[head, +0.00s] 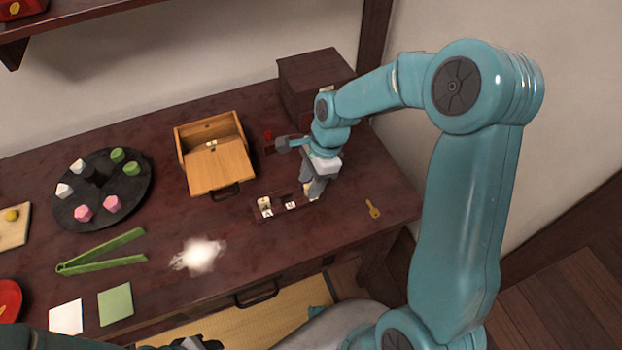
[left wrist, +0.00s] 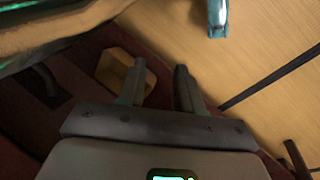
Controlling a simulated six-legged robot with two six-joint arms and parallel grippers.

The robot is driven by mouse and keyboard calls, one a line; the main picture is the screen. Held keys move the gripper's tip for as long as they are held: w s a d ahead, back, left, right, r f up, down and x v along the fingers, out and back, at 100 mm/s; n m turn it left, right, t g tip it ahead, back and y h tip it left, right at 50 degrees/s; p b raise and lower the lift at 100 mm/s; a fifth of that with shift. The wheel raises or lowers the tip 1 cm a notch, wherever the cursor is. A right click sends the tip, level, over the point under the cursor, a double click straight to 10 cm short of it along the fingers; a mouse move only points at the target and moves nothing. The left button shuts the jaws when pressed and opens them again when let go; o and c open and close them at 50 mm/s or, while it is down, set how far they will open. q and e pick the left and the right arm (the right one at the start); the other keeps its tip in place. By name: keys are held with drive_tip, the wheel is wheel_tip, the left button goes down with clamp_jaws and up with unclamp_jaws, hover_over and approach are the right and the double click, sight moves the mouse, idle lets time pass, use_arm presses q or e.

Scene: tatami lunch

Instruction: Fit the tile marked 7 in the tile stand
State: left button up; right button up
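The dark tile stand (head: 278,215) lies near the table's front right. A pale tile (head: 265,206) stands at its left end and another marked tile (head: 291,205) sits near its middle. My right gripper (head: 312,188) points down at the stand's right end, and a pale tile (head: 307,189) shows against its fingers. Whether the fingers grip this tile is too small to tell. The tile marks are not readable, so I cannot tell which is the 7. My left gripper (left wrist: 160,85) is open and empty in the left wrist view.
An open wooden box (head: 218,168) with a small pale piece inside stands behind the stand. A dark box (head: 312,85) is at the back right. A brass key (head: 373,208) lies right of the stand. Green tongs (head: 100,252) and a round dark tray (head: 102,190) are left.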

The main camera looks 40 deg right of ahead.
drive_tip(key=shift+r, duration=0.1)
drive_tip(key=p+v, duration=0.2)
drive_tip(key=v, duration=1.4)
